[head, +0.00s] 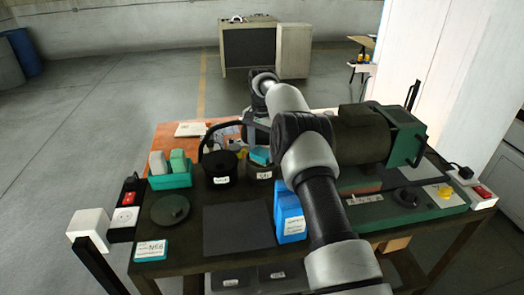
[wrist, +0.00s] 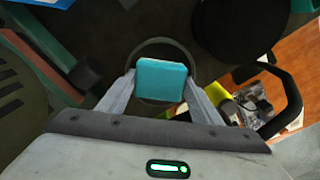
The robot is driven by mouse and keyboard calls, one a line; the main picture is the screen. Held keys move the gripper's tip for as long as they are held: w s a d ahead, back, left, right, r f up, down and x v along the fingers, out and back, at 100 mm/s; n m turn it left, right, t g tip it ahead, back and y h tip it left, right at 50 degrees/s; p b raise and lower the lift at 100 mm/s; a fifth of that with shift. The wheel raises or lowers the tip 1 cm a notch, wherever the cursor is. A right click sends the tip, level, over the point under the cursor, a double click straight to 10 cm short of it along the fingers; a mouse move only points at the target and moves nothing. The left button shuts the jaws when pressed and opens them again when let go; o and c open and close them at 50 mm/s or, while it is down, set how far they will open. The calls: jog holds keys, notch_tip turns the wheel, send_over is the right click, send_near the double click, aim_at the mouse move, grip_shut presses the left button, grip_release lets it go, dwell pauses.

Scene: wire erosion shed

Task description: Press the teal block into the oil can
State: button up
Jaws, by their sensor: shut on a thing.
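The teal block (wrist: 161,80) is held between the two fingers of my gripper (wrist: 160,92) in the wrist view. It also shows in the head view (head: 261,156), partly hidden by my arm. Behind and around the block in the wrist view is the round rim of a dark can (wrist: 163,44). In the head view this labelled can (head: 260,173) stands on the bench, and the block is at its mouth. I cannot tell how far the block is inside, or read the label to confirm this is the oil can.
A second black can with a looped handle (head: 220,172) stands close to the left. Further left is a teal tray (head: 170,182) with upright blocks. A blue box (head: 290,222) is in front, and a green motor machine (head: 362,138) stands to the right. The dark mat (head: 238,230) is clear.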

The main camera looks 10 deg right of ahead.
aim_at(262, 152)
jog(key=shift+r, duration=3.3)
jog(key=shift+s+a, duration=0.1)
